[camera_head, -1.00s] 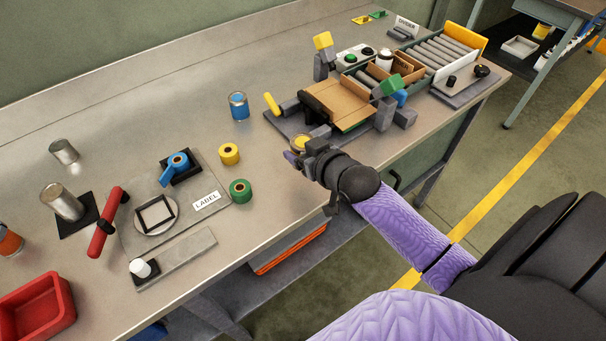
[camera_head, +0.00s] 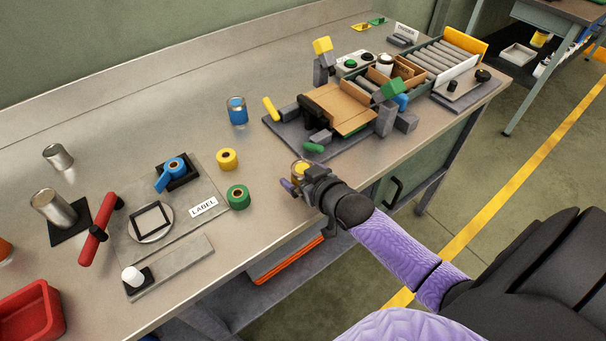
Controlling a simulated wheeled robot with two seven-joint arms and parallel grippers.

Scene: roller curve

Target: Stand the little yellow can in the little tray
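The little yellow can (camera_head: 301,168), with a yellow top and metallic side, is at the fingers of my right gripper (camera_head: 296,178), near the table's front edge. The gripper appears shut on it. The gripper body hides the can's lower part, so I cannot tell whether it is clear of the table. A red tray (camera_head: 58,318) at the lower left, partly cut off, has an empty visible inside. I cannot tell whether it is the little tray. My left gripper is not in view.
A label board (camera_head: 185,228) and a red-handled tool (camera_head: 98,232) lie farther left. A cardboard box (camera_head: 345,108) stands behind on a fixture.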

